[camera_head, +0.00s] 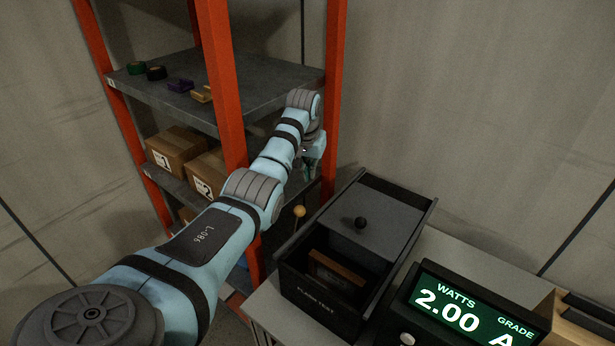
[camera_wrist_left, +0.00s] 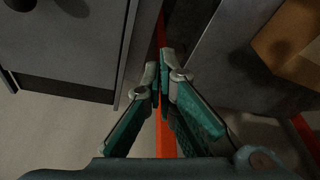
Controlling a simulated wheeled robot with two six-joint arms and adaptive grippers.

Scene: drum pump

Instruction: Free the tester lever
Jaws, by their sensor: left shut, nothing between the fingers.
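The tester, a black open-topped box (camera_head: 318,303) marked "FLASH TEST", stands on a bench, with a grey plate and black knob (camera_head: 361,223) over its far part. A brown block (camera_head: 337,271) sits inside its near part. A small tan ball (camera_head: 299,211), which looks like the lever's knob, shows beside the box's left side; its stem is hard to make out. My left gripper (camera_head: 313,172) is shut and empty, beyond the ball, between the rack post and the box's far left corner. Its fingertips (camera_wrist_left: 164,70) meet in the left wrist view. My right gripper is not in view.
An orange-framed rack (camera_head: 222,80) stands close on the left, its posts beside my left arm. It holds numbered cartons (camera_head: 177,148) and small coloured parts (camera_head: 180,86). A meter (camera_head: 470,310) reading 2.00 watts, grade A, stands right of the tester.

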